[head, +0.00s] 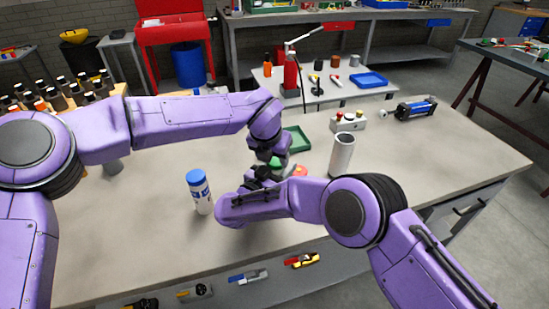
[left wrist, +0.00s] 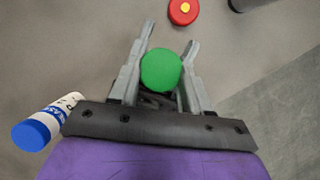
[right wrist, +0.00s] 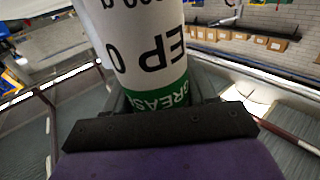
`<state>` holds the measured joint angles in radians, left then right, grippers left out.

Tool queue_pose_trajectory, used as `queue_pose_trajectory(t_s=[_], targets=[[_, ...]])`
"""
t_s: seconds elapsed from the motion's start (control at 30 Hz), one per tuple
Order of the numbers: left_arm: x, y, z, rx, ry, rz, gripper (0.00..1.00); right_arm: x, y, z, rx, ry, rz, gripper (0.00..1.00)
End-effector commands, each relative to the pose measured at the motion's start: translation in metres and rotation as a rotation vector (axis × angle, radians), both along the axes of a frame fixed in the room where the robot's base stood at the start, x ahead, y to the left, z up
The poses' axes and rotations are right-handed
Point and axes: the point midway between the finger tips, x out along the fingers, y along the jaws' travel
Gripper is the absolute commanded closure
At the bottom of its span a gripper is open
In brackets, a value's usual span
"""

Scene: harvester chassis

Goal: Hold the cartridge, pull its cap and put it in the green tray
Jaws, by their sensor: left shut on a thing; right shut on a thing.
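The cartridge (right wrist: 145,45) is white with black lettering and a green band and fills the right wrist view. My right gripper (right wrist: 160,95) is shut around it near the green band; in the head view my right arm hides most of this grip. The round green cap (left wrist: 161,70) sits between the fingers of my left gripper (left wrist: 165,55), which is shut on it; it shows small in the head view (head: 276,161). Whether the cap still touches the cartridge is hidden. The green tray (head: 298,140) lies on the bench behind my left gripper, partly covered by it.
A blue-capped white bottle (head: 200,192) stands left of the grippers. A grey metal cylinder (head: 342,157) stands right of them. A red disc with a yellow centre (left wrist: 183,11) lies close by. A button box (head: 348,120) and blue actuator (head: 415,109) lie farther right.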

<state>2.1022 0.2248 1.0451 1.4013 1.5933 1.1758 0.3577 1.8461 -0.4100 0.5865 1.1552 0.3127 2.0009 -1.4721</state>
Motion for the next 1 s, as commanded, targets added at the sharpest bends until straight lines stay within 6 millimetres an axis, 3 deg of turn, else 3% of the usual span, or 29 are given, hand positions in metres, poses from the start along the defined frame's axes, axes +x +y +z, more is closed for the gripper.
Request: queue_pose_trajectory(t_s=[0.77,1.0], targets=[[0.0,0.0,0.018,-0.002,-0.002,0.0,0.89,0.0,0.0,0.0,0.0,0.0,0.0,0.99],[0.001,0.0,0.05,-0.002,-0.004,-0.001,0.89,0.0,0.0,0.0,0.0,0.0,0.0,0.99]])
